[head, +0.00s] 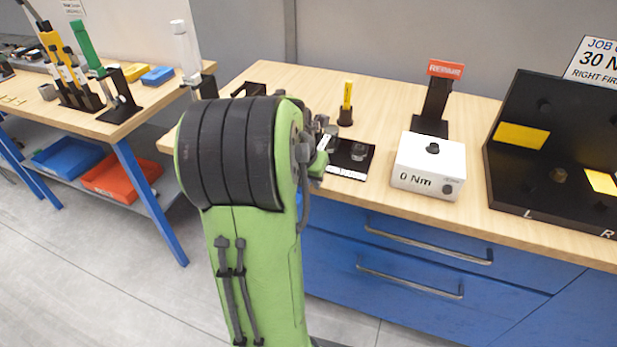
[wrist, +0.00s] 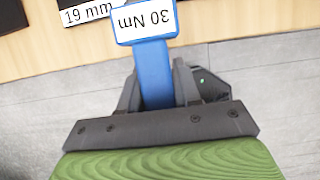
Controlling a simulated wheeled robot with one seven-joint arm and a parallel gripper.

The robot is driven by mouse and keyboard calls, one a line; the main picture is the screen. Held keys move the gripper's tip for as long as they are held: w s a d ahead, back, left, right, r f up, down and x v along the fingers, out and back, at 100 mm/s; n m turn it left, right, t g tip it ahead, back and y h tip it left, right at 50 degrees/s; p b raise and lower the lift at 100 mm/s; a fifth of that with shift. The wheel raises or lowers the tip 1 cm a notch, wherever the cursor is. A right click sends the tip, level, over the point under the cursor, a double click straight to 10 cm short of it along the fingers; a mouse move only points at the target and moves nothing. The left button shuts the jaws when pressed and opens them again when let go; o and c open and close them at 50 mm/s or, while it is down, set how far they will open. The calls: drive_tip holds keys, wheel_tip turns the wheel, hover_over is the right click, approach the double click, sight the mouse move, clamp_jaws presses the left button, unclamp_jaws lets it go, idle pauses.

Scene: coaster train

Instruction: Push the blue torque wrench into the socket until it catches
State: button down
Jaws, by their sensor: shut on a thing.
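The blue torque wrench (wrist: 153,65) shows in the wrist view, with a white "30 Nm" label (wrist: 147,22) across it. My gripper (wrist: 156,88) is shut on the wrench, one dark finger on each side. The wrench's far end runs out of the top of the wrist view. In the head view my green arm hides the gripper and most of the wrench. A black socket plate (head: 345,172) with metal sockets (head: 358,151) lies on the bench just right of my arm. A "19 mm" label (wrist: 85,10) shows near the wrench. Whether wrench and socket touch is hidden.
A white "0 Nm" box (head: 430,165) and a red-signed black stand (head: 435,100) are to the right. A yellow tool (head: 347,95) stands upright behind the plate. A black L/R fixture (head: 520,165) is at far right. Blue drawers (head: 400,260) are below the bench.

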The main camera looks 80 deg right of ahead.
drive_tip(key=shift+f+b, duration=0.65)
drive_tip(key=shift+f, duration=0.2)
idle(0.6)
drive_tip(key=shift+d+r, duration=0.1)
drive_tip(key=shift+r, duration=0.05)
idle(0.3)
drive_tip(key=shift+w+a, duration=0.2)
drive_tip(key=shift+a, duration=2.1)
wheel_tip(320, 180, up, 7)
drive_tip(key=p, duration=0.6)
drive_tip(key=shift+p, duration=0.35)
